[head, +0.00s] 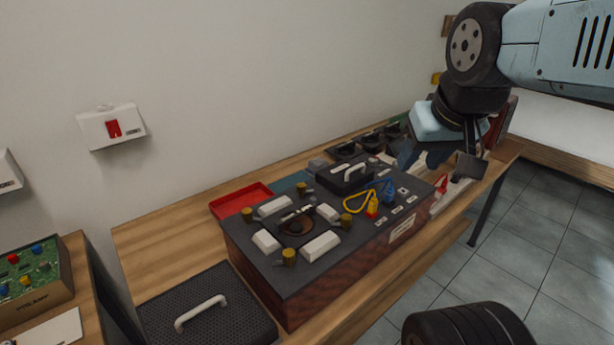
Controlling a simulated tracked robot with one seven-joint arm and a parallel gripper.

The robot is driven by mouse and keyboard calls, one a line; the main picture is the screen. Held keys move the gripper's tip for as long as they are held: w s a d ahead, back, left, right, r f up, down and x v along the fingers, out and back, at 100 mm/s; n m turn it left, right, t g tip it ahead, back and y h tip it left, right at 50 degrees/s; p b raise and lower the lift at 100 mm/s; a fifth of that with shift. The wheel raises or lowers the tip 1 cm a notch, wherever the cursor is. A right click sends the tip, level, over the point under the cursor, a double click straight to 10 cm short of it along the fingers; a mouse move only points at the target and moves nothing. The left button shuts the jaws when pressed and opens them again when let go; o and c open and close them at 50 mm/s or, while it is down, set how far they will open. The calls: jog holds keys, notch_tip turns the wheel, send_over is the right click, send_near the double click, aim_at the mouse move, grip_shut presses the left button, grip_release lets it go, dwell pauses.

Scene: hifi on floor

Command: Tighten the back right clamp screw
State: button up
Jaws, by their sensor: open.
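A dark box with a grey top (322,254) stands on the wooden table. Several brass clamp screws stand on its left part, around a dark round piece (296,225) and beside white blocks (321,246). The screw at the back right (307,193) is upright, behind the round piece. Other screws stand at the back left (247,214), front right (346,220) and front left (289,256). I cannot tell how tight any of them is. My gripper (438,163) is open and empty, above the box's right end, well right of the screws.
A black case (206,310) with a white handle is at front left. Bare table (160,250) shows at left.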

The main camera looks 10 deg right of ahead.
jog(key=shift+d, duration=0.1)
jog(key=shift+o, duration=1)
jog(key=shift+w, duration=0.15)
jog(key=n+g+h, duration=0.2)
jog(key=n+h, duration=0.1)
jog(key=n, duration=2.6)
send_over(301, 185)
jog(key=s+a, duration=0.3)
jog(key=s, duration=0.2)
notch_tip(301, 185, down, 9)
jog(key=x, duration=1.3)
jog(key=shift+w+a+f, duration=0.15)
jog(key=shift+w+a, duration=0.1)
jog(key=shift+a, duration=0.05)
